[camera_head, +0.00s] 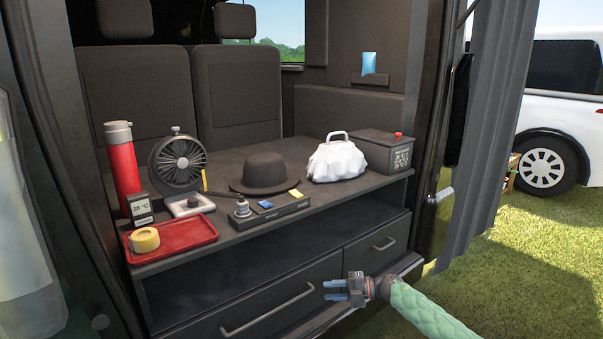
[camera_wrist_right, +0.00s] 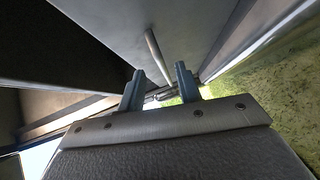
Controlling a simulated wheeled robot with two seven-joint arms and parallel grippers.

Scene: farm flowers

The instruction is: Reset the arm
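My right gripper (camera_head: 336,290) is in front of the drawers under the van's counter, at the lower right of the head view. Its arm comes in from the lower right in a green sleeve. In the right wrist view its two fingers (camera_wrist_right: 160,88) stand apart with nothing between them. A drawer handle (camera_wrist_right: 158,55) shows beyond the fingers, apart from them as far as I can tell. My left gripper is in neither view.
The counter (camera_head: 240,228) holds a red tray (camera_head: 195,240) with a tape roll (camera_head: 145,240), a red bottle (camera_head: 122,160), a fan (camera_head: 178,160), a black hat (camera_head: 265,172), a white bag (camera_head: 336,160) and a dark box (camera_head: 385,150). Closed drawers (camera_head: 240,300) lie below. Grass is at right.

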